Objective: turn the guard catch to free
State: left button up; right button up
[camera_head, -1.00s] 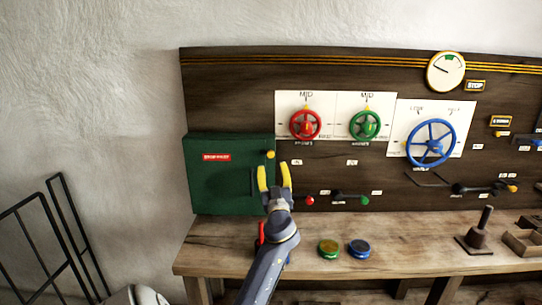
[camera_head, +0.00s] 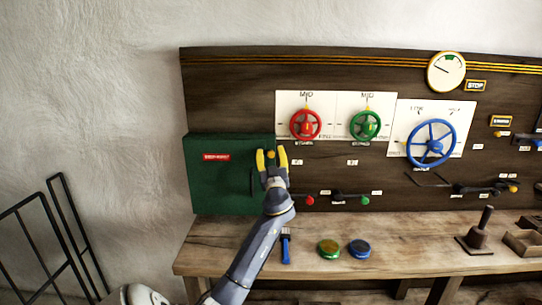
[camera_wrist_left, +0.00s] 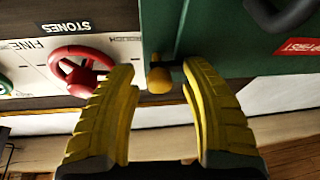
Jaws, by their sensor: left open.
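The guard catch, a small yellow knob (camera_head: 271,154) on a dark stem, sits at the right edge of the green guard box (camera_head: 225,185). In the left wrist view the knob (camera_wrist_left: 159,80) lies between the two yellow fingers, nearer the left one in height of view but apart from both as far as I can tell. My left gripper (camera_head: 271,158) is open around the knob, with a finger on each side. The gripper hides part of the box's right edge. My right gripper is not in view.
A red handwheel (camera_head: 305,124) and a green handwheel (camera_head: 365,125) are to the right of the box. A small red-ended lever (camera_head: 309,201) is below them. A blue-handled tool (camera_head: 286,247) and two round pucks lie on the bench (camera_head: 400,240).

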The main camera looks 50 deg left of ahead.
pick_arm(q)
grip_shut()
dwell(0.3)
